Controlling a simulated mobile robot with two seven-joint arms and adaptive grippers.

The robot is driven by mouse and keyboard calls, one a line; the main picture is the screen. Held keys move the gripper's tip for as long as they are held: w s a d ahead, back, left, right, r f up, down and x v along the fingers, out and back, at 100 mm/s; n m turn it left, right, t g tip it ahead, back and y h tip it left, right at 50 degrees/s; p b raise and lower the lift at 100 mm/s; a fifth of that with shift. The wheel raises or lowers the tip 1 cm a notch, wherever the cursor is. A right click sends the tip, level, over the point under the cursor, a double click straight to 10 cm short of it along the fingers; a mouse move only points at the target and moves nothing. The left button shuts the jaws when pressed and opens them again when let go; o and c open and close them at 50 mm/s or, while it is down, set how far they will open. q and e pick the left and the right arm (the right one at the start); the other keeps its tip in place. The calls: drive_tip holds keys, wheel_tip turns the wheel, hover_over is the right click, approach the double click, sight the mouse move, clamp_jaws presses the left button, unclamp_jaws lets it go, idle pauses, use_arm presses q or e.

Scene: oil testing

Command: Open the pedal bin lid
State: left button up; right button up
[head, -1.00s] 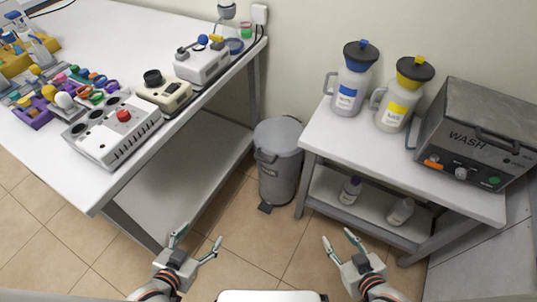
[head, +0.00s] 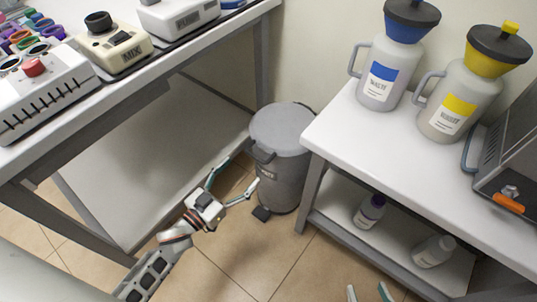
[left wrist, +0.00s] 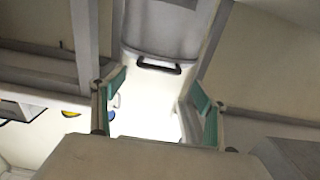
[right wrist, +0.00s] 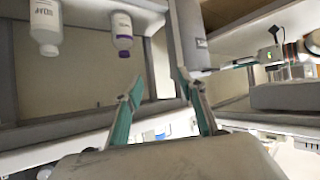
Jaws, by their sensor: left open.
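The grey pedal bin (head: 280,180) stands on the floor between the two tables, with its round lid (head: 284,128) shut. In the left wrist view the bin's handle (left wrist: 158,66) shows ahead between the open fingers. My right gripper (head: 368,293) is open at the bottom edge, in front of the right table and apart from the bin.
The left table (head: 150,135) with its low shelf stands close beside my left arm. The right table (head: 345,125) carries two waste jugs (head: 386,65) (head: 458,95); bottles (head: 369,211) stand on its lower shelf. Tiled floor (head: 270,265) lies clear in front of the bin.

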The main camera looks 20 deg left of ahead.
sight(255, 157)
use_arm(q)
drive_tip(key=shift+b+x, duration=0.6)
drive_tip(key=shift+x, duration=3.3)
use_arm(e)
drive_tip(key=shift+w+a+r, duration=0.25)
drive_tip(key=shift+a+r, duration=0.15)
drive_tip(key=shift+a, duration=0.15)
